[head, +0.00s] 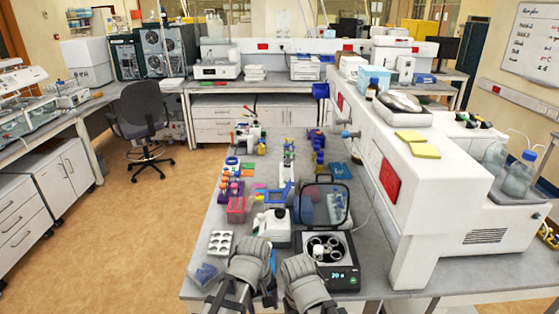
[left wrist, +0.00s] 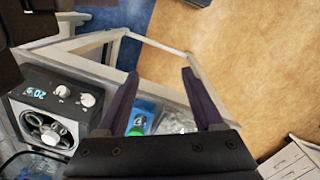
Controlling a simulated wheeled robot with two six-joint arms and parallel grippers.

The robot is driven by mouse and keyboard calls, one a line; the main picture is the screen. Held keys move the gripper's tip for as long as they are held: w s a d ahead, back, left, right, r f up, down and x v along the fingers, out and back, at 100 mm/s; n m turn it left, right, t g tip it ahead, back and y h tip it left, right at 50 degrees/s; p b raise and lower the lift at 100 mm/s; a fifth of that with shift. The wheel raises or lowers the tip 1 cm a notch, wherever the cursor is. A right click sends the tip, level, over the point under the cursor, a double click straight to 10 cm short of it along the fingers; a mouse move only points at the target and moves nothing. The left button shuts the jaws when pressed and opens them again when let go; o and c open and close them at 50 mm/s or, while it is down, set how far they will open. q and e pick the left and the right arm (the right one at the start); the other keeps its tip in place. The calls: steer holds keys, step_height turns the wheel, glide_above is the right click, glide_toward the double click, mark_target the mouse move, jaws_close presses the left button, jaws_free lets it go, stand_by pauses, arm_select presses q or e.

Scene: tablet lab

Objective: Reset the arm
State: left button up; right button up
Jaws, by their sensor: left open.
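My left gripper (left wrist: 160,74) is open in the left wrist view, its two dark fingers spread apart. Nothing is seen held between them. Its fingers point across the table edge toward the floor. A blue and green item and some clear plastic show behind the fingers, near the table edge. In the head view my two grey arms reach in side by side at the bottom centre, over the front of the bench. The fingers of neither gripper can be made out there. My right gripper is not in view.
A centrifuge (head: 330,268) with a lit display stands at the bench front, close to my arms. A white multi-well plate (head: 220,243) and a pink box (head: 237,210) are to the left. Open floor (head: 130,235) lies left.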

arm_select(q)
steer(key=s+a+f+m+y+b, duration=0.1)
steer(key=s+f+m+y+b, duration=0.1)
steer(key=s+f+m, duration=0.3)
steer(key=s+m+b, duration=0.1)
steer(key=m, duration=0.2)
steer(key=shift+a+m+b, duration=0.25)
steer(key=shift+m+b, duration=0.05)
steer(key=shift+m, duration=0.1)
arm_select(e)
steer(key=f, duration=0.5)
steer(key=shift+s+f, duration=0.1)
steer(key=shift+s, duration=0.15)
